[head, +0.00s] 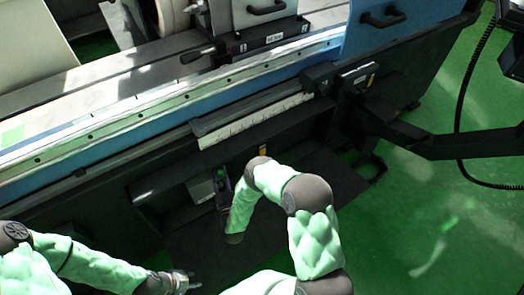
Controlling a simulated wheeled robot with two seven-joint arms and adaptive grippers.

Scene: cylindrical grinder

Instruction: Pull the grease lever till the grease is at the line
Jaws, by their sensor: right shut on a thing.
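The grease unit is a small grey box (200,189) in the dark recess low on the machine's front. My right arm arches over from the bottom, and its wrist bends down beside the box. My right gripper (223,188) is at the right side of the box, shut on what appears to be the grease lever. The lever is mostly hidden by the gripper and shadow. The grease level and its line cannot be made out. My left gripper (184,281) is at the bottom, left of centre, apart from the machine; its fingers look parted and empty.
The grinder's long table (110,92) crosses above the recess. A black arm (440,146) juts out to the right, with a black cable (462,92) hanging beyond it. A dark plate (325,180) lies below the machine front. Green floor (420,230) is clear at the right.

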